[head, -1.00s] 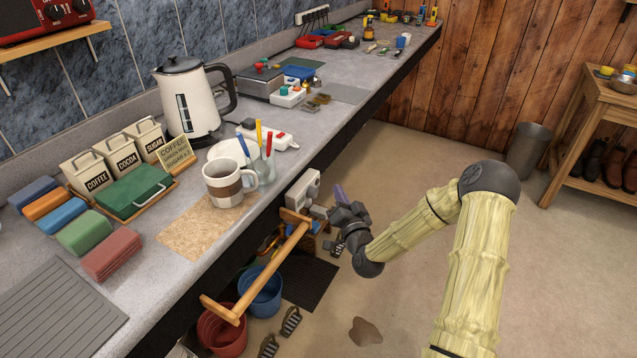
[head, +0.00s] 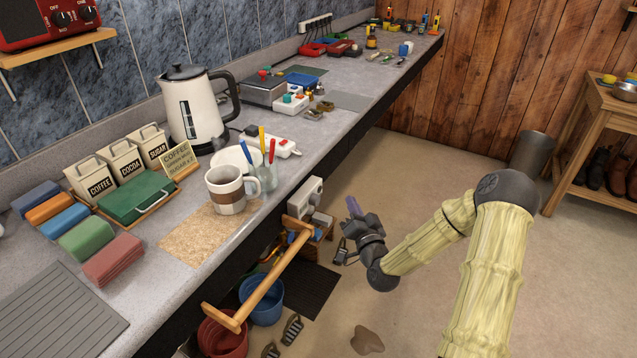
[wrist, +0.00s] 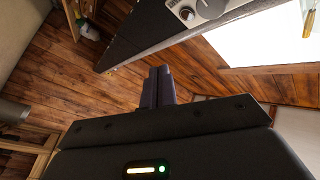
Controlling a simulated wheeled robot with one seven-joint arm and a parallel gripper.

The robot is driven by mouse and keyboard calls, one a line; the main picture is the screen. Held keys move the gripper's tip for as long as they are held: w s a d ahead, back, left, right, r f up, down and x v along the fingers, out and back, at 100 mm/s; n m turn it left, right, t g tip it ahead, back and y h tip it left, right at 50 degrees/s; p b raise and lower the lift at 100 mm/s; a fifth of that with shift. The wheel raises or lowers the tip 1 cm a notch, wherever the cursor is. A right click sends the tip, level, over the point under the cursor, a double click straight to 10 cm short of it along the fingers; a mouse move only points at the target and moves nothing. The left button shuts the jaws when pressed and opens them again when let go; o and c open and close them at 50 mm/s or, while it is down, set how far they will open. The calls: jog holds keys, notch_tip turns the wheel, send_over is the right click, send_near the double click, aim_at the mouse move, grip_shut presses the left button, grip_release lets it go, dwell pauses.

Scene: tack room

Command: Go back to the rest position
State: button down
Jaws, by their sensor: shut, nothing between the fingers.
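My gripper (head: 350,228) hangs in free air to the right of the counter's front edge, below the counter top in the head view, above the floor. Its fingers are together with nothing between them. In the wrist view the closed fingers (wrist: 158,88) point toward the plank wall and the counter's edge. My arm reaches in from the right side of the head view. No object touches the gripper that I can see.
The counter (head: 330,135) holds a kettle (head: 192,110), a striped mug (head: 228,190) and several other things. A wooden rail (head: 262,282) juts from its front, left of my gripper. Buckets (head: 262,296) stand below. Floor to the right (head: 420,170) is clear.

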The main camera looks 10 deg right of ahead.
jog(key=shift+a, duration=0.1)
jog(key=s+a+f+n+g, duration=0.35)
jog(key=s+n+g, duration=0.25)
jog(key=g, duration=0.3)
jog(key=s+d+r+g+h, duration=0.15)
jog(key=s+r+g, duration=0.25)
jog(key=s, duration=0.6)
jog(key=s+r+g+h, duration=0.2)
jog(key=s+r+g, duration=0.15)
jog(key=s, duration=0.75)
notch_tip(320, 180, up, 15)
jog(key=p, duration=1.5)
jog(key=shift+d+f, duration=0.15)
jog(key=shift+f, duration=0.05)
jog(key=shift+y, duration=0.25)
